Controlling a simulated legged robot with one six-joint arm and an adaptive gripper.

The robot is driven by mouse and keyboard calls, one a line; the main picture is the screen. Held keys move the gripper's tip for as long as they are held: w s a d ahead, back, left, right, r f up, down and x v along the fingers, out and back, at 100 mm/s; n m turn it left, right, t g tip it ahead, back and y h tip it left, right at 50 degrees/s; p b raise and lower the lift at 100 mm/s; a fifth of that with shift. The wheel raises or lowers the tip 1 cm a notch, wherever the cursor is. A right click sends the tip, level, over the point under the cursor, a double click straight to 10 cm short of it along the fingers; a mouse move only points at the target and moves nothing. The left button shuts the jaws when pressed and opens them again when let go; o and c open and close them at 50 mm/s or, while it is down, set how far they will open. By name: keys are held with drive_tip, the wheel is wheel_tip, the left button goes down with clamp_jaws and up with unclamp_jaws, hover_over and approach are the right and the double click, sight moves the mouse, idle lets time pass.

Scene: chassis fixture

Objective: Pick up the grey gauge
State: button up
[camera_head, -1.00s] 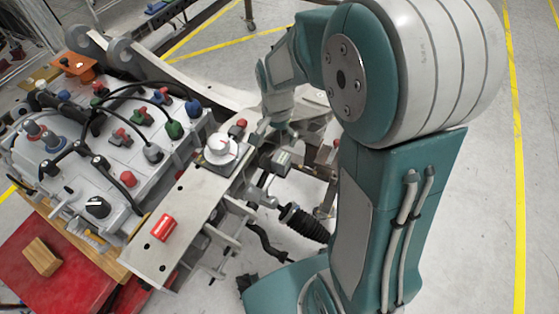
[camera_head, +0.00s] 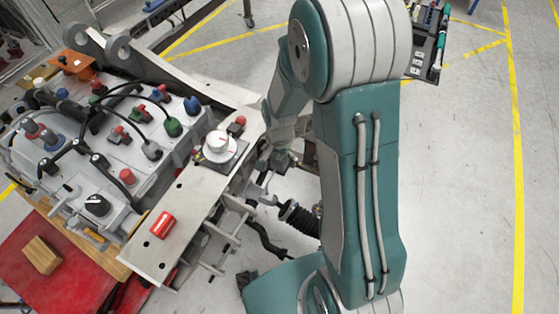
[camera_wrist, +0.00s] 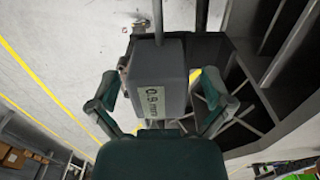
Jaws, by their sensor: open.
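My gripper (camera_wrist: 161,84) is open, with one finger on each side of the gauge and visible gaps between. I cannot tell how deep the fingers reach along it. In the head view my gripper (camera_head: 279,157) is low beside the right edge of the grey metal plate, and the gauge is hard to make out there.
A cabled engine block (camera_head: 135,150) stands to the left. A black spring damper (camera_head: 299,217) and bars lie close to my gripper. Open floor (camera_head: 460,180) is to the right.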

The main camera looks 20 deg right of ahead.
clamp_jaws()
drive_tip(key=shift+r, duration=0.1)
drive_tip(key=shift+w+r, duration=0.1)
drive_tip(key=shift+r, duration=0.45)
drive_tip(key=s+r, duration=1.2)
drive_tip(key=s, duration=0.2)
drive_tip(key=shift+s+a, duration=0.1)
